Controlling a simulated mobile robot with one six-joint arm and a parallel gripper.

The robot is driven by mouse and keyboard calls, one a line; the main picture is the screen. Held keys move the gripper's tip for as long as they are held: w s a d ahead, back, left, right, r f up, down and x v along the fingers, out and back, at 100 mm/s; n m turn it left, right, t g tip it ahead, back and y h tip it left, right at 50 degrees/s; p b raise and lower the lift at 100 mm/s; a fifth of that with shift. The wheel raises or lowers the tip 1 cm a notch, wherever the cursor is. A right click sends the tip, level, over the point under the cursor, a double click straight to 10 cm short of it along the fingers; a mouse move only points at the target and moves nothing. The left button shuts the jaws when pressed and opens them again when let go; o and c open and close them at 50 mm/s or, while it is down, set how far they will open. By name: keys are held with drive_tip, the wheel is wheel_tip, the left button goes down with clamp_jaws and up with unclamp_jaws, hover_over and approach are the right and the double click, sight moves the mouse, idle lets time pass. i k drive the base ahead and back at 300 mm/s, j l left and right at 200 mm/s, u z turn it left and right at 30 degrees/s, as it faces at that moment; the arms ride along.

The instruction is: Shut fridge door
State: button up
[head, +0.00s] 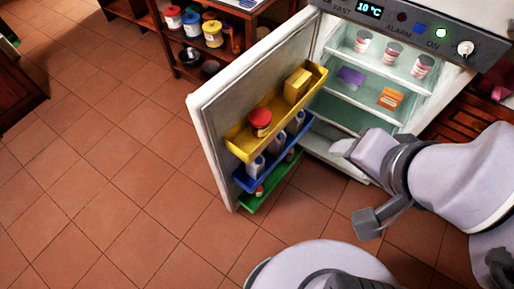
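The fridge (425,28) stands at the upper right with its white door (213,135) wide open, swung out to the left. The door's inner side faces right and carries a yellow shelf bin (283,113), a blue bin (241,179) and a green bin (262,199). My gripper (354,185) is in front of the fridge opening, to the right of the door's inner side and apart from it. Its fingers look spread and empty. My arm hides the lower right part of the fridge.
Inside the fridge are several cans (392,54), a purple box (351,77) and an orange box (390,98). A dark wood shelf (236,72) with jars stands behind the door. Tiled floor (110,170) is clear to the door's left.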

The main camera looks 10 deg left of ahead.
sight(220, 110)
drive_tip(key=j+z, duration=0.15)
drive_tip(key=j, duration=0.35)
drive_tip(key=j+z, duration=0.15)
drive_tip(key=j, duration=0.35)
drive_tip(key=j+z, duration=0.15)
drive_tip(key=j, duration=0.3)
drive_tip(key=k+j+z, duration=0.15)
drive_tip(key=j, duration=0.35)
drive_tip(key=j+z, duration=0.2)
drive_tip(key=j, duration=0.25)
drive_tip(key=k+j+z, duration=0.15)
drive_tip(key=j, duration=0.3)
drive_tip(key=i+j+z, duration=0.1)
drive_tip(key=j, duration=0.2)
drive_tip(key=i+j+z, duration=0.1)
drive_tip(key=j, duration=0.2)
drive_tip(key=j+u, duration=0.35)
drive_tip(key=j, duration=0.25)
